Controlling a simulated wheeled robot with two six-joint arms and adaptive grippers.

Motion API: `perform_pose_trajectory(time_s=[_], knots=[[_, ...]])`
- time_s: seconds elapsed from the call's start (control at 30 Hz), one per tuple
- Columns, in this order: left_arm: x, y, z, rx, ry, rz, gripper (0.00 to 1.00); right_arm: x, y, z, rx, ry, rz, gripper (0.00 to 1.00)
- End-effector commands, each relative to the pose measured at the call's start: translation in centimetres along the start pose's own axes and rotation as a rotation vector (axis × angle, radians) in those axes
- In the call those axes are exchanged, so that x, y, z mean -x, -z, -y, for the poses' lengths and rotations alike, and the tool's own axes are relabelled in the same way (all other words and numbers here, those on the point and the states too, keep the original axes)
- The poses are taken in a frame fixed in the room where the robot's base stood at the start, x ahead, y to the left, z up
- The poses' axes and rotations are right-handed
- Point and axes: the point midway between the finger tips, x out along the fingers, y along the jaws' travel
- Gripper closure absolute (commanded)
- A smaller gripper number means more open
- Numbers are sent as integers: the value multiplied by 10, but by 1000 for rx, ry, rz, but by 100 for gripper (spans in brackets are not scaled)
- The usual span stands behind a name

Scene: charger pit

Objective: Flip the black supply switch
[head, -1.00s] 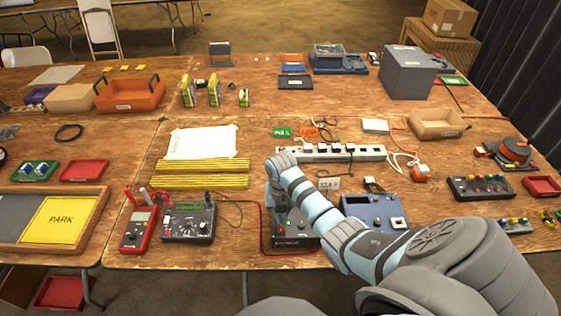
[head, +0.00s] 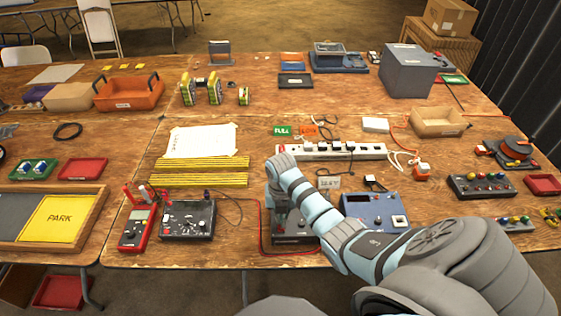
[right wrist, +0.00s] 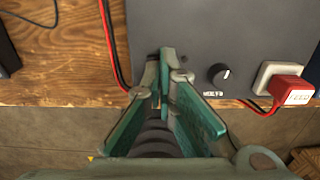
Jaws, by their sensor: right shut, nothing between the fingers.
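The black supply (head: 295,240) is a dark box at the front edge of the table in the head view, partly covered by my right arm. Its dark top (right wrist: 220,30) fills the upper part of the right wrist view, with a black knob (right wrist: 219,74) on it. My right gripper (head: 280,214) points down over the left part of the box. In the wrist view the gripper's teal fingers (right wrist: 163,78) are shut and empty near the box's front edge. The switch cannot be made out; the fingers may hide it. My left gripper is not in view.
A red plug marked FEED (right wrist: 292,88) sits in a white socket beside the knob. A blue device (head: 375,208) stands close on the right. A black meter box (head: 187,220) and a red multimeter (head: 137,228) are on the left. A red cable runs along the supply's left side.

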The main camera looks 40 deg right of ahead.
Motion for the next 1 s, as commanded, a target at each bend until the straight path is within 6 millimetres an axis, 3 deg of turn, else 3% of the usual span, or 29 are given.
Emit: perform_pose_trajectory(time_s=[0.17, 0.6, 0.8, 1.0], knots=[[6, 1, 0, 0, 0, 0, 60, 5, 1, 0, 0, 0, -1, 100], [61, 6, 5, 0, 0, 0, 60, 54, 0, 0, 0, 0, -1, 100], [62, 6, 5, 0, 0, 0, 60, 69, 0, 0, 0, 0, 0, 100], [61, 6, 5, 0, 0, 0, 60, 70, 0, 0, 0, 0, -1, 100]])
